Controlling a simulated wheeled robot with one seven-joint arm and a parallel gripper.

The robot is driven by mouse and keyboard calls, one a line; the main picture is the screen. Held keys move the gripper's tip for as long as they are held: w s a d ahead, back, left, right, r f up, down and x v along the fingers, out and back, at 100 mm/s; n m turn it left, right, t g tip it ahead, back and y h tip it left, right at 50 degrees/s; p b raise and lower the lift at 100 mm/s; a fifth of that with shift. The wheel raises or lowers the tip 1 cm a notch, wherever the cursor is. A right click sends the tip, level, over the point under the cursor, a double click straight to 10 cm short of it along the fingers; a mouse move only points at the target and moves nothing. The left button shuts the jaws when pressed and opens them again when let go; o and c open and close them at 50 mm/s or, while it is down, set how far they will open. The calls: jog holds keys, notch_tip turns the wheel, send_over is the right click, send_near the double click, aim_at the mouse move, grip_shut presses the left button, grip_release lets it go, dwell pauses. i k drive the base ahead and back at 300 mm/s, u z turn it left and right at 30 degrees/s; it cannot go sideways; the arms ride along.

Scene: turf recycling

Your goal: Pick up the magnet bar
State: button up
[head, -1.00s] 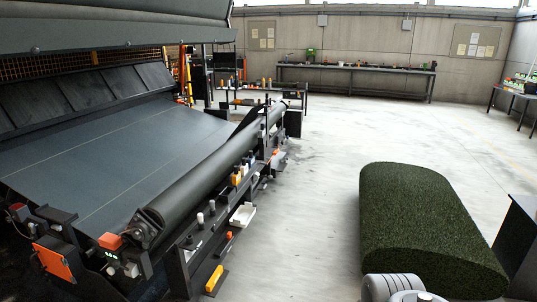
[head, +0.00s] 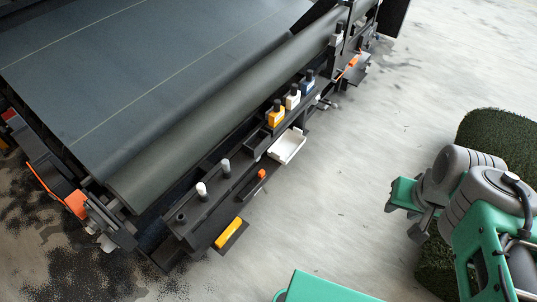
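A yellow bar (head: 228,233), which looks like the magnet bar, lies on a small dark ledge low at the near end of the machine's side rack. Its top is uncovered and nothing touches it. Grey and green links of my arm show at the right edge, well apart from the bar. I cannot make out my gripper's fingers in this view.
The side rack (head: 206,213) holds white-capped posts, yellow, white and blue bottles (head: 276,114) and a white tray (head: 288,147). A dark roller (head: 200,130) runs above it. A turf roll (head: 495,130) lies at right, partly behind my arm. Floor between is clear.

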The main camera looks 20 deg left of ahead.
aim_at(252, 186)
jog(key=i, duration=2.8)
jog(key=u, duration=5.25)
